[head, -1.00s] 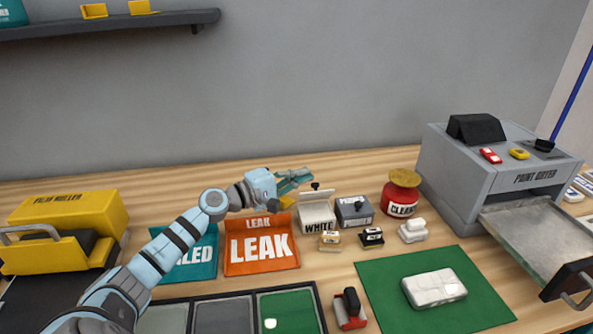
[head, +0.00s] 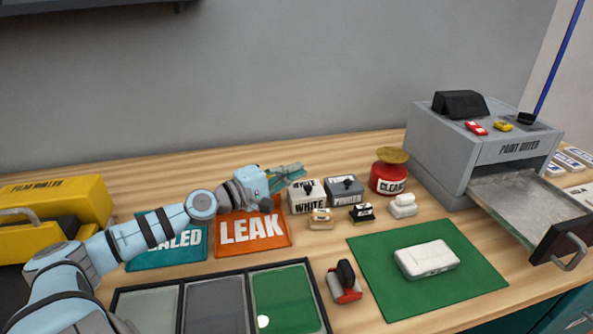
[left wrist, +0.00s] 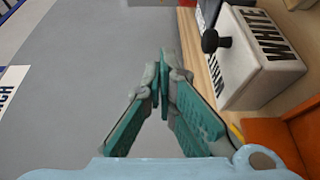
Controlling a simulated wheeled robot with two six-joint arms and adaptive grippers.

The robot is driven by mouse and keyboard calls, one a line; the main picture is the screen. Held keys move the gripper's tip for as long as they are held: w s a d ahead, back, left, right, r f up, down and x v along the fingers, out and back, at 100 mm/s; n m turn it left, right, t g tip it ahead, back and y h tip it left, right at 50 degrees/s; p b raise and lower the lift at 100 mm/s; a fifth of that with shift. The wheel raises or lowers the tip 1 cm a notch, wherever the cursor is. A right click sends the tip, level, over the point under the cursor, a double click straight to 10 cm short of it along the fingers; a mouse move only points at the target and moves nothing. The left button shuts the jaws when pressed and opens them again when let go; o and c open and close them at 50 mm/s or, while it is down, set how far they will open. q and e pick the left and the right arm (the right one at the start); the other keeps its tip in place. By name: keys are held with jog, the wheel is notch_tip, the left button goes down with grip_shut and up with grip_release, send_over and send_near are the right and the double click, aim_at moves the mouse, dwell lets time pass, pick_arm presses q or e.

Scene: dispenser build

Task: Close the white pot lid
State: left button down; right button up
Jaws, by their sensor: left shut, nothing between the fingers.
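The white pot (head: 309,208) is a small box labelled WHITE, standing on the wooden table right of the orange LEAK tray. Its lid (head: 299,189) lies down flat on the pot, with a black knob on top. The pot also shows in the left wrist view (left wrist: 262,72), tilted by the camera angle, with its knob pointing left. My left gripper (head: 297,172) is just behind and left of the pot, its fingers shut and empty. In the left wrist view the fingertips (left wrist: 163,62) meet beside the pot, apart from it. My right gripper is not in view.
A grey primer pot (head: 344,190) stands right of the white pot, then a red cleaner jar (head: 388,180). Several small stamps stand in front. The orange LEAK tray (head: 252,229) is at left, a green mat (head: 430,285) at front right, and the paint dryer (head: 480,150) beyond.

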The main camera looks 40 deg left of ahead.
pick_arm(q)
jog(key=shift+s+d+f+b, duration=0.1)
jog(key=shift+f+b, duration=0.15)
jog(key=shift+b, duration=0.1)
jog(key=shift+d+f+m+b, duration=0.1)
jog(key=shift+d+m+b, duration=0.05)
jog(key=shift+m+b, duration=0.35)
jog(key=shift+d+t, duration=0.1)
jog(key=shift+t, duration=0.2)
jog(key=shift+s, duration=0.1)
